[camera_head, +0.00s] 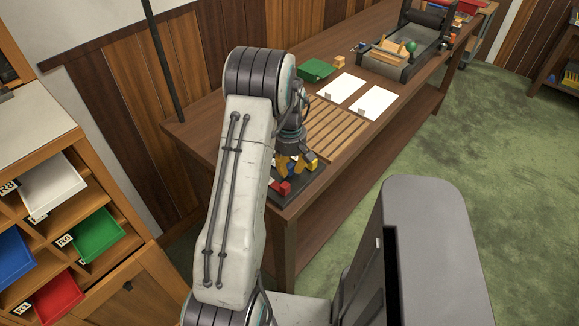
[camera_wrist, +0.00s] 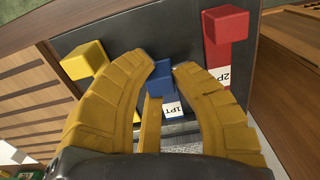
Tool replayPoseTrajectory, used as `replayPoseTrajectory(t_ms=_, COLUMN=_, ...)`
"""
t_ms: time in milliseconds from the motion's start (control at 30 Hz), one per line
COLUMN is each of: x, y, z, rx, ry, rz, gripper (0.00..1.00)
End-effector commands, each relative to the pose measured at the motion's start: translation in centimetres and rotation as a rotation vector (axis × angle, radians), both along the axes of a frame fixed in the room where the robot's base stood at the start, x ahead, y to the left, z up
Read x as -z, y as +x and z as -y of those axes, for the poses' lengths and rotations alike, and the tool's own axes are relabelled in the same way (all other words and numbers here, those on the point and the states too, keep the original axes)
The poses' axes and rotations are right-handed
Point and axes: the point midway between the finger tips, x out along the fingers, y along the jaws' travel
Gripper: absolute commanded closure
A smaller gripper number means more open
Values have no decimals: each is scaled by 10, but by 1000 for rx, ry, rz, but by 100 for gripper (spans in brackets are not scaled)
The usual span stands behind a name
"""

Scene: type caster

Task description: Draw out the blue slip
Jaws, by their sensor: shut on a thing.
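The blue slip (camera_wrist: 161,76), a block-headed piece with a white "1PT" label below it, lies between my fingertips in the wrist view. My gripper (camera_wrist: 165,66) has curved yellow fingers and is shut on the blue slip; the fingers hide parts of its sides. A yellow slip (camera_wrist: 85,60) stands to the left and a red slip (camera_wrist: 226,35) with a "2PT" label to the right. All are at a dark holder (camera_wrist: 130,30). In the head view my gripper (camera_head: 290,165) is low over the holder at the near table corner, partly hidden by my arm.
The wooden table (camera_head: 225,118) carries a slatted rack (camera_head: 338,128), two white sheets (camera_head: 342,88), a green tray (camera_head: 316,70) and a dark roller device (camera_head: 405,62) farther back. A cubby cabinet (camera_head: 125,240) with coloured bins stands at left. Green carpet at right is open.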

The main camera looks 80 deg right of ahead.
Motion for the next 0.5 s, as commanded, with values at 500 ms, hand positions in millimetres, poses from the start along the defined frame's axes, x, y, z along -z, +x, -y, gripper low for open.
replayPoseTrajectory(t_ms=500, x=0, y=-36, z=-23, rx=4, ry=3, rz=1, gripper=100)
